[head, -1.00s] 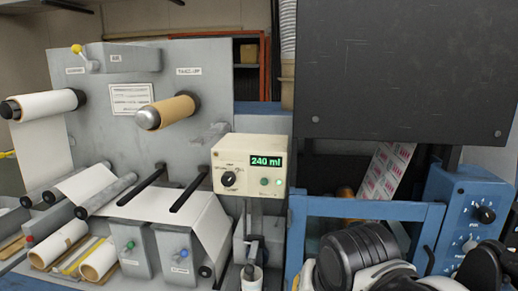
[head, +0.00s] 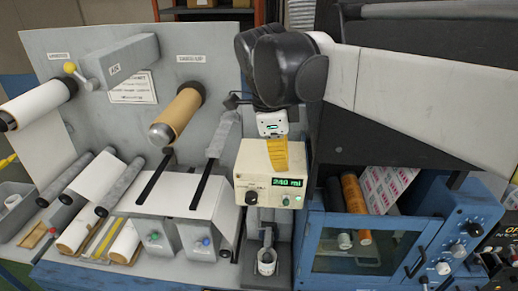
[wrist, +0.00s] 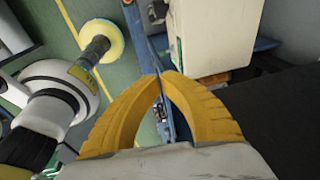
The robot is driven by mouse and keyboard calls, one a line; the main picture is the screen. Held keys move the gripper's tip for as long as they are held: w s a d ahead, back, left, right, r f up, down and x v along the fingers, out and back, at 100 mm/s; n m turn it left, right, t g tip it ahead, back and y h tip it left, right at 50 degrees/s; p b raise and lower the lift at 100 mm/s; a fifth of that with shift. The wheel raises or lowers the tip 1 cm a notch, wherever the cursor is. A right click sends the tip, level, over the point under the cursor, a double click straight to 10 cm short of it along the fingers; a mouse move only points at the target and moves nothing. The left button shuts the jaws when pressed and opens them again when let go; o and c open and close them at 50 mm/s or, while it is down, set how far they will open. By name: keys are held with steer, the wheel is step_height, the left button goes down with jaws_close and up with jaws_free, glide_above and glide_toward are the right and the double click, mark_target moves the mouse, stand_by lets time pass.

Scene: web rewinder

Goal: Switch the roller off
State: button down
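The rewinder (head: 225,65) stands at left with a white unwind roll (head: 40,102) and a brown take-up roll (head: 178,115). On its front are a box with a green button (head: 155,236) and a box with a blue knob (head: 206,241). Which control belongs to the roller I cannot tell. My gripper (head: 278,168) points down by the top of the cream "240 ml" box (head: 252,160). In the wrist view its yellow fingertips (wrist: 165,74) meet with nothing visible between them.
A lever with a yellow ball (head: 69,67) sits by the "AIR" box (head: 122,62). Black bars (head: 154,177) stick out above the front boxes. A small cup (head: 266,262) stands below the cream box. A blue cabinet (head: 335,218) with knobs is at right.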

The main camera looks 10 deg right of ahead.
steer(key=shift+s, duration=0.1)
stand_by(0.3)
steer(key=p, duration=0.1)
glide_toward(288, 202)
steer(key=x, duration=0.8)
steer(key=shift+s, duration=0.2)
steer(key=shift+s+f+t+h+b, duration=0.35)
steer(key=shift+t+b, duration=0.25)
steer(key=shift+t, duration=0.3)
